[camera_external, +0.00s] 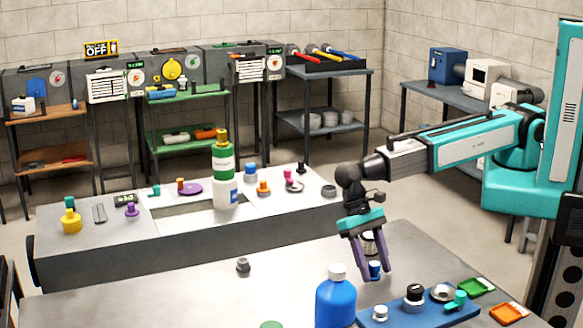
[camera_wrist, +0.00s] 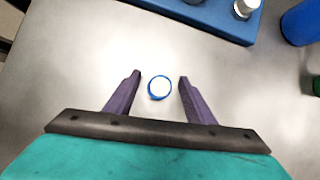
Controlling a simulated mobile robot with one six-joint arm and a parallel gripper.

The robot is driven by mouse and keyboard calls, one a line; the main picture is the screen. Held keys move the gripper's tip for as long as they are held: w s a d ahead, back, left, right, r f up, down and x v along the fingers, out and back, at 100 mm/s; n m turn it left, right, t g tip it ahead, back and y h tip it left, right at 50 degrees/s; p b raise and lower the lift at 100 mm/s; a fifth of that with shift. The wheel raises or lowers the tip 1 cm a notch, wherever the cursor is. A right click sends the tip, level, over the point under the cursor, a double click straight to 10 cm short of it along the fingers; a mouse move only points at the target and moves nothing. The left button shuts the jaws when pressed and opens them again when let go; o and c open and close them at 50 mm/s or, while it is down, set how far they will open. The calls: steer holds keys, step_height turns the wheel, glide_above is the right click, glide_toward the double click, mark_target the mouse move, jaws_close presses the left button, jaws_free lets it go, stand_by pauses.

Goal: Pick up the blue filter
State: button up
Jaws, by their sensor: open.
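A small round blue filter with a white top (camera_wrist: 159,88) stands on the grey table (camera_wrist: 75,50) in the wrist view. It lies between the two purple fingers of my gripper (camera_wrist: 160,77), with a visible gap on each side. In the external view the blue filter (camera_external: 375,271) also shows between the fingers of my gripper (camera_external: 373,276), which points down over the table. My gripper is open and holds nothing. I cannot tell exactly how high the fingertips are above the table.
A blue tray (camera_external: 407,312) with small parts is just right of my gripper. A large blue bottle (camera_external: 336,300) stands in front. Green (camera_external: 477,287) and orange (camera_external: 509,312) trays lie at the right. A dark knob (camera_external: 243,265) is to the left, with bare table between.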

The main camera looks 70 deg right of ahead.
mark_target(375, 263)
stand_by(0.3)
steer(key=c, duration=1.1)
steer(key=shift+r, duration=0.25)
steer(key=shift+r+b, duration=1.15)
steer(key=shift+r, duration=3.65)
